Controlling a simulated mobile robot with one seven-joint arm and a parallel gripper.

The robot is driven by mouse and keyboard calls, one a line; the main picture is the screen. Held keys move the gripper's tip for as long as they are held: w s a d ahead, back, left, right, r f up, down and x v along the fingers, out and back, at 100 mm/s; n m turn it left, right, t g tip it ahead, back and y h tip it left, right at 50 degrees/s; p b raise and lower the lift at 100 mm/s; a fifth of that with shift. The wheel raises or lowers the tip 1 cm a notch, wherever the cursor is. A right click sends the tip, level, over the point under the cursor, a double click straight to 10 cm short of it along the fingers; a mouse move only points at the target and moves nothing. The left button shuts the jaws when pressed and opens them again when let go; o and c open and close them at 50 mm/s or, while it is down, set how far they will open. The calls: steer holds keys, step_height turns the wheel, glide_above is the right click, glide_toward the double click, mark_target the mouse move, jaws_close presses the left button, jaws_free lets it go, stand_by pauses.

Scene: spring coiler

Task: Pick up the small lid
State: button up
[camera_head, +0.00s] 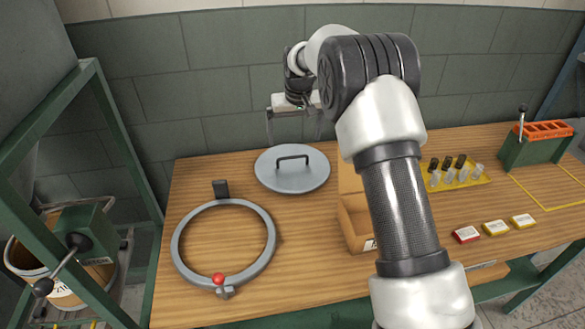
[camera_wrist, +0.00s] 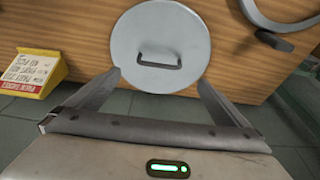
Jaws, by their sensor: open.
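The small lid is a round grey disc (camera_head: 278,174) with a dark arched handle, lying flat on the wooden table near its back edge. In the wrist view the lid (camera_wrist: 140,32) lies ahead of my gripper (camera_wrist: 157,78), with its handle (camera_wrist: 159,62) between and just beyond the fingertips. In the head view my gripper (camera_head: 294,130) hangs above and behind the lid, apart from it. Its fingers are wide open and hold nothing. My arm hides part of the table to the right of the lid.
A grey clamp ring (camera_head: 181,262) with a red knob lies in front and left. A cardboard box (camera_head: 353,238) stands to the right, partly hidden by my arm. A yellow-and-white sign (camera_wrist: 30,73) shows in the wrist view. Farther right are a yellow tray (camera_head: 474,180) and several small boxes.

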mark_target(293, 157)
steer(key=x, duration=1.1)
steer(key=shift+w+f+p, duration=0.15)
steer(key=shift+f+p, duration=0.05)
steer(key=shift+p, duration=0.2)
steer(key=shift+r, duration=0.1)
steer(key=c, duration=1.6)
